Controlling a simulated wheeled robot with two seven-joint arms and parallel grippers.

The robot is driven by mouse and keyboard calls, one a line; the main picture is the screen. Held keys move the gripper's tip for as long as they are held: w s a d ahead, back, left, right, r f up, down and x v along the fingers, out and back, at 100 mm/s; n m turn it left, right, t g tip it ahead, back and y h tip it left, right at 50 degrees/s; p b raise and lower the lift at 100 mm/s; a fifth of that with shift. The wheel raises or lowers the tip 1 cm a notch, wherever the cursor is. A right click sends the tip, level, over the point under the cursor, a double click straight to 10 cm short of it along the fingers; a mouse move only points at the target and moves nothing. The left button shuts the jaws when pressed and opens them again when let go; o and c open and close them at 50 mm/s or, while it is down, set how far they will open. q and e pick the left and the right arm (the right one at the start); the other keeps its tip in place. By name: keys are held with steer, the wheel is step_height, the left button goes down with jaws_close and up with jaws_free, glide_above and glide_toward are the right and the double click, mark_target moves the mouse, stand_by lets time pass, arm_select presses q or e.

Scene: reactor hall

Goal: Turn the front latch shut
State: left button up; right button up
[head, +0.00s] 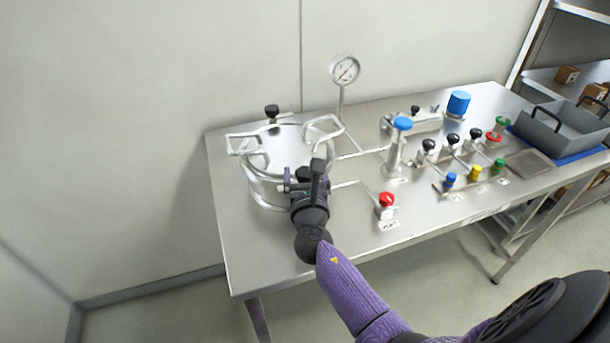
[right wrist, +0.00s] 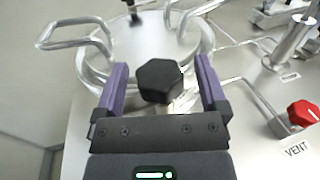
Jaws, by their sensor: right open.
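The steel reactor vessel (head: 262,187) stands at the left end of the steel table, with its round lid (head: 285,150) on and looped bar handles at its sides. The front latch has a black knob (right wrist: 160,80), seen in the right wrist view at the vessel's near side. My right gripper (right wrist: 160,88) is open, with one purple finger on each side of the knob; I cannot tell whether they touch it. In the head view my right gripper (head: 305,180) hides most of the front latch. A rear latch with a black knob (head: 272,111) stands behind the lid. My left gripper is not in view.
A red vent knob (head: 386,199) stands right of the vessel, joined by thin pipes. A pressure gauge (head: 344,70) rises behind. Several coloured valves and a grey tray (head: 562,132) fill the right side. The table's (head: 240,262) front left is bare.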

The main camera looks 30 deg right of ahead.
steer(key=shift+c, duration=1.2)
jaws_close()
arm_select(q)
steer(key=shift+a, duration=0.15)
